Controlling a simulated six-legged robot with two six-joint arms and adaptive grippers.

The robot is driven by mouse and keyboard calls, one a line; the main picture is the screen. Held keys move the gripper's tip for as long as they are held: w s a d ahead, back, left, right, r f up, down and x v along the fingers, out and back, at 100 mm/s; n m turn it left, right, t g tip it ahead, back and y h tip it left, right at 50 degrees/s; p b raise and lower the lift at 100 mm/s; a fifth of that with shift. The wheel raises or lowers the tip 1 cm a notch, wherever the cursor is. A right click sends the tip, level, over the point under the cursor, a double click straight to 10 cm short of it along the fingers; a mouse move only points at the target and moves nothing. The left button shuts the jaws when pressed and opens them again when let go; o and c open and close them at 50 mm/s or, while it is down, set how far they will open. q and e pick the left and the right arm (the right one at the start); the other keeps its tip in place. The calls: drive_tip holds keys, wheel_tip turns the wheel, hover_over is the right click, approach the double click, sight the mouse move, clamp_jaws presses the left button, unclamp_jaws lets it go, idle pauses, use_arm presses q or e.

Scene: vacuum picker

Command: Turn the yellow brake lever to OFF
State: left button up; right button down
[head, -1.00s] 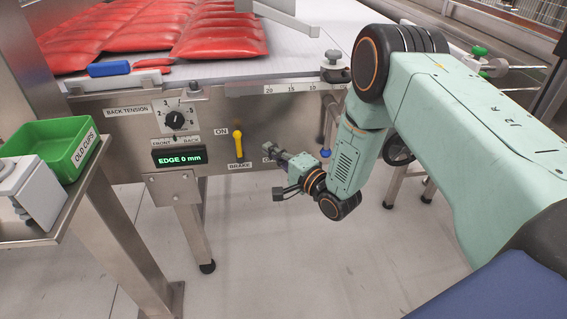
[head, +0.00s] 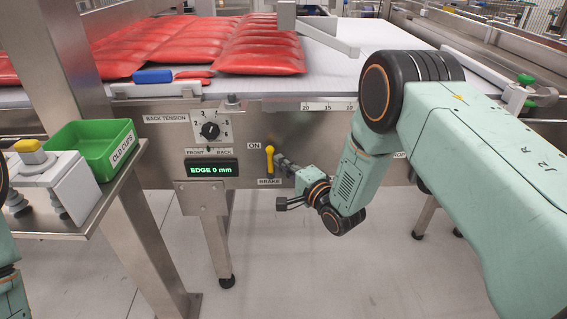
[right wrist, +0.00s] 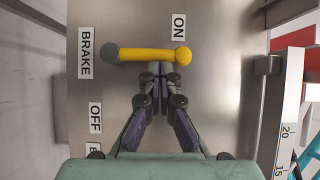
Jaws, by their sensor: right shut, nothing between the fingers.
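The yellow brake lever (head: 270,160) stands upright on the steel panel, its knob at the top beside the ON label (head: 254,146) and above the BRAKE label (head: 269,181). In the right wrist view the lever (right wrist: 150,55) lies sideways, with the ON label (right wrist: 180,26) at its knob end and the OFF label (right wrist: 95,118) on the gripper's side. My right gripper (head: 280,160) is shut and empty, just right of the lever; in the right wrist view its fingertips (right wrist: 157,68) are at the lever's shaft. I cannot tell if they touch. My left gripper is out of view.
A tension knob (head: 210,130) and an EDGE display (head: 212,170) are left of the lever. A green OLD CUPS bin (head: 95,150) stands on a side shelf at left. Red bags (head: 260,60) lie on the conveyor above. Floor below the panel is clear.

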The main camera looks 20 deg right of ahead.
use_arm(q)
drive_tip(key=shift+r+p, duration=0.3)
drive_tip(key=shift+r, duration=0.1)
use_arm(e)
drive_tip(key=shift+a+r+n, duration=0.15)
drive_tip(key=shift+n, duration=0.15)
